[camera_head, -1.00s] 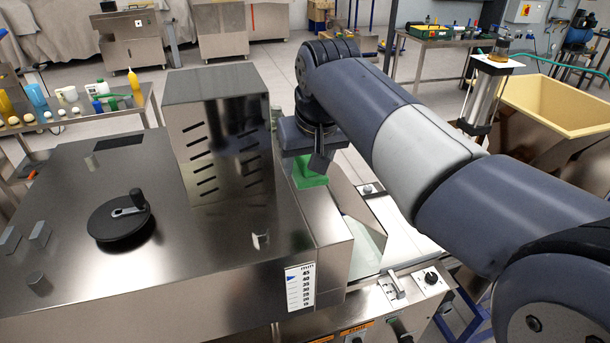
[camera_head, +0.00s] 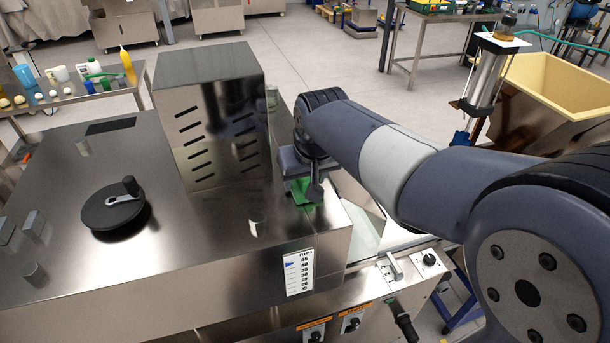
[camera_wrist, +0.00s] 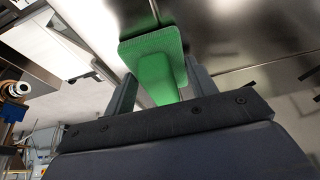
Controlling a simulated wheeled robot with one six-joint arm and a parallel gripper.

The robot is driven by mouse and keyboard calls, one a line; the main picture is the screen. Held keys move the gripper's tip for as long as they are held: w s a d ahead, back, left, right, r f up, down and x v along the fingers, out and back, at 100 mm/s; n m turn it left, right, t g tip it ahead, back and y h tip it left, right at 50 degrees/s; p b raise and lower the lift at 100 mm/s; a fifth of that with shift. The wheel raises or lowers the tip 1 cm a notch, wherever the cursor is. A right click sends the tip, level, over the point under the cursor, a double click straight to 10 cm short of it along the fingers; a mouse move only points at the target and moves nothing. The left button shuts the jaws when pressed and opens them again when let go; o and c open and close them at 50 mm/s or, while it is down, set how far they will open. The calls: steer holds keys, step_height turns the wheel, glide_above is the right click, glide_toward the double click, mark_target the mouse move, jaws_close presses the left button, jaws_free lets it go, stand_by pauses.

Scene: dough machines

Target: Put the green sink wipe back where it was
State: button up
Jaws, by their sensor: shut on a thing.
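The green sink wipe (camera_wrist: 150,50) is held between the two fingers of my gripper (camera_wrist: 155,90) in the wrist view. Its flat green head extends past the fingertips over bare steel. In the head view the green wipe (camera_head: 304,193) shows as a small patch below my gripper (camera_head: 312,190), at the right end of the steel machine's top (camera_head: 200,230). My wrist partly hides it there. I cannot tell whether the wipe touches the steel.
A tall slotted steel housing (camera_head: 215,125) stands just left of my gripper. A black crank wheel (camera_head: 113,207) lies further left on the machine top. Open front steel lies between them. A side table (camera_head: 85,105) with bottles is at the back left. A yellow-lined tub (camera_head: 545,95) stands at the right.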

steer(key=shift+f, duration=0.15)
steer(key=o, duration=1)
steer(key=b+v, duration=0.1)
steer(key=v, duration=1.1)
steer(key=shift+r, duration=0.25)
steer(key=shift+f, duration=0.15)
